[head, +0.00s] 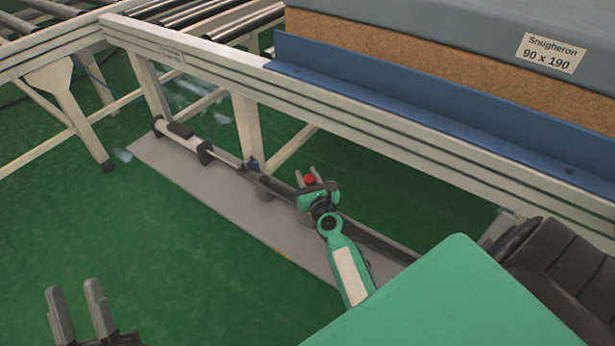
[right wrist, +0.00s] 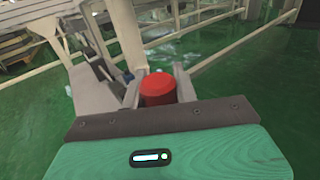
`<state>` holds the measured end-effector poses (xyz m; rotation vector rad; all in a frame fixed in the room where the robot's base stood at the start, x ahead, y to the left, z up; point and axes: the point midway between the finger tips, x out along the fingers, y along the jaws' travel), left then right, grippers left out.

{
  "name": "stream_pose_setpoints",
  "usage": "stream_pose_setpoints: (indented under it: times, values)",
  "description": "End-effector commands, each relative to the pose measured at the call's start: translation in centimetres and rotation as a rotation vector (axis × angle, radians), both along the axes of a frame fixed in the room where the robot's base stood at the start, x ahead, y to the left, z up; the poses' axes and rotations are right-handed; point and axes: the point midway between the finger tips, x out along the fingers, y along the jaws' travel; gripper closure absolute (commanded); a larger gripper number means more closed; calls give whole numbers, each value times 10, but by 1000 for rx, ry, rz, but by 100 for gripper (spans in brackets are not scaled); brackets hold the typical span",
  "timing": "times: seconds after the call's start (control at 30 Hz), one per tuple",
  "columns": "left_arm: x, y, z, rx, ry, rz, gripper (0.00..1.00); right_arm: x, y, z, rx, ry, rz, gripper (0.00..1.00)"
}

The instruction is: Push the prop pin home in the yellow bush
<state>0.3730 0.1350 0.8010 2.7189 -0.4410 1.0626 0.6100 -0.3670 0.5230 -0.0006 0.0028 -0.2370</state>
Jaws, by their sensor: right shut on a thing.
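My right gripper (head: 308,176) is shut on a red knob (head: 310,181), which I take to be the prop pin's head. In the right wrist view the red knob (right wrist: 158,90) sits between the two fingers. The pin's shank is hidden below it. The gripper is low, beside a long prop bar (head: 223,156) under the conveyor frame. I cannot make out the yellow bush in either view. My left gripper (head: 72,288) is open and empty over the green floor at the lower left.
The prop bar lies along a grey floor plate (head: 215,200). The cream conveyor frame (head: 215,55) and its legs (head: 247,128) stand close behind. A blue angle rail (head: 400,105) and a labelled mattress (head: 460,60) are above. The green floor at the left is clear.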

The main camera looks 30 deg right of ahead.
Motion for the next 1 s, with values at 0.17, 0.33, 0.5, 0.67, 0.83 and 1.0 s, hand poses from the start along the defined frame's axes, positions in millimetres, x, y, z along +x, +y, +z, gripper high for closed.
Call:
stream_pose_setpoints:
  times: [0.17,0.33,0.5,0.67,0.83,1.0]
  values:
    - [-2,2,4,-6,-29,3,64,0,0,-1,0,-1,0,98]
    - [-3,3,8,-10,-55,7,64,0,0,-2,0,-1,0,98]
    - [-4,5,14,-17,-88,11,64,0,0,-4,0,-1,0,98]
    - [-7,6,17,-25,-111,16,64,0,0,-5,0,-1,0,98]
    - [-9,8,18,-29,-129,18,64,0,0,-6,0,-1,0,98]
    - [-12,9,22,-36,-155,21,64,0,0,-7,0,-1,0,98]
